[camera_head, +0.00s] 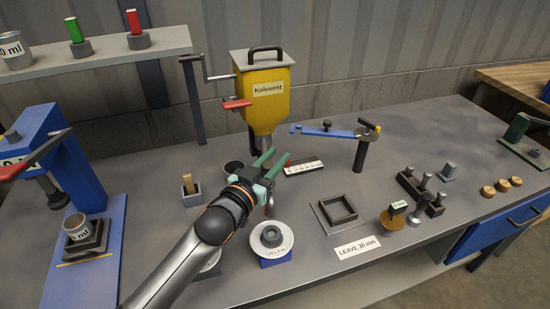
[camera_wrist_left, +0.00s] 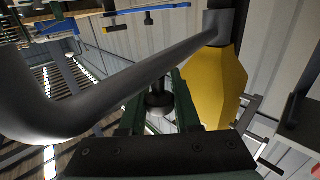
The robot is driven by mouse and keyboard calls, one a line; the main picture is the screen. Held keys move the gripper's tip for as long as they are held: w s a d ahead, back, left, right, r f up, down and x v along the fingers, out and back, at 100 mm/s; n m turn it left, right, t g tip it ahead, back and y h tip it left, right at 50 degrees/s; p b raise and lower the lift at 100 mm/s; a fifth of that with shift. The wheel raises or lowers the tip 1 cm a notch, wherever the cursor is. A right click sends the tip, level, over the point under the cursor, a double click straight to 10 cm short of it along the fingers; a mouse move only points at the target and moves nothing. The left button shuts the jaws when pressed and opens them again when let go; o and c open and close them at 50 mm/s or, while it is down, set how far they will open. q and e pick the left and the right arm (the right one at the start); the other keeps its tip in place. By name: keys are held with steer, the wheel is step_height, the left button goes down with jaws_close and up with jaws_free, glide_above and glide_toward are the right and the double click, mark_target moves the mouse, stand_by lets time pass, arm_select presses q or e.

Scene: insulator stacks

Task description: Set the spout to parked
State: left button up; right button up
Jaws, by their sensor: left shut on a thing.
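The yellow hopper (camera_head: 264,100) labelled Koluvent stands at the back middle and also fills the right of the left wrist view (camera_wrist_left: 222,80). Its grey spout (camera_wrist_left: 130,82) is a long tube from the hopper's outlet, bent at the far end. In the head view the bent end of the spout (camera_head: 270,208) shows just below my left gripper, pointing down; most of the tube is hidden. My left gripper (camera_head: 271,163) has its green fingers shut on a small dark knob (camera_wrist_left: 158,99) at the spout. My right gripper is not in view.
A white round dish (camera_head: 271,240) on a blue block stands just in front of the spout end. A dark cup (camera_head: 234,168) is left of the gripper. A blue bar (camera_head: 330,132) on a post and a square frame (camera_head: 338,209) are to the right.

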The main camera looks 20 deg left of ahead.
arm_select(q)
jaws_close()
stand_by(0.8)
steer(key=shift+a+f, duration=0.15)
